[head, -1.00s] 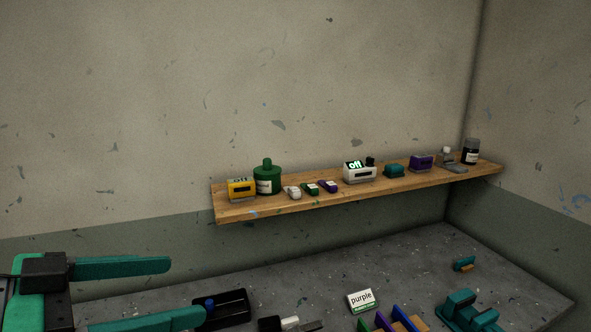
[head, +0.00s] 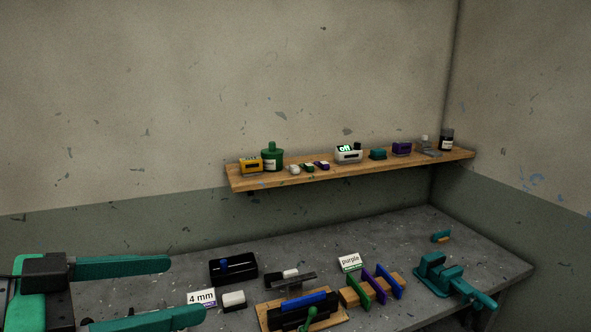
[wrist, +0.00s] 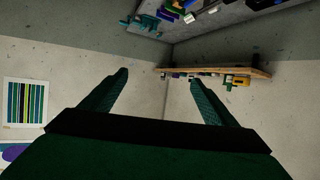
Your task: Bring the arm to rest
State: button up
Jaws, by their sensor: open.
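My gripper (head: 185,291) is at the lower left of the head view, with its two teal fingers spread apart and nothing between them. In the wrist view my gripper (wrist: 158,84) also shows open and empty, pointing towards the wall corner, with the room appearing upside down. It touches nothing that I can see. The lower finger is partly cut off by the bottom edge of the head view.
A wooden shelf (head: 350,170) on the wall holds several small devices and bottles. The grey bench (head: 410,225) below carries a black tray (head: 233,270), a "4 mm" card (head: 201,298), a "purple" card (head: 350,262), a rack (head: 372,288) with coloured plates and a teal clamp (head: 452,278).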

jog(key=w+d+f+n+t, duration=0.3)
jog(key=w+f+n+t, duration=0.45)
jog(key=w+f, duration=0.6)
jog(key=d+f+n+t+y, duration=0.3)
jog(key=f+n+y, duration=0.5)
jog(key=f, duration=1.3)
jog(key=s+d+f+n+g+y, duration=0.1)
jog(key=s+d+f+g+y, duration=0.15)
jog(key=s+f, duration=0.45)
jog(key=s+d+f+g+y, duration=0.1)
jog(key=s+d+f, duration=0.3)
jog(key=s+f, duration=0.3)
jog(key=s+d+m, duration=0.2)
jog(key=s+m, duration=0.1)
jog(key=s, duration=0.7)
jog(key=s+d+m+h, duration=0.1)
jog(key=s+m, duration=0.3)
jog(key=s, duration=0.6)
jog(key=shift+s+d+r+g, duration=0.25)
jog(key=shift+d+r+g, duration=0.2)
jog(key=shift+d, duration=0.25)
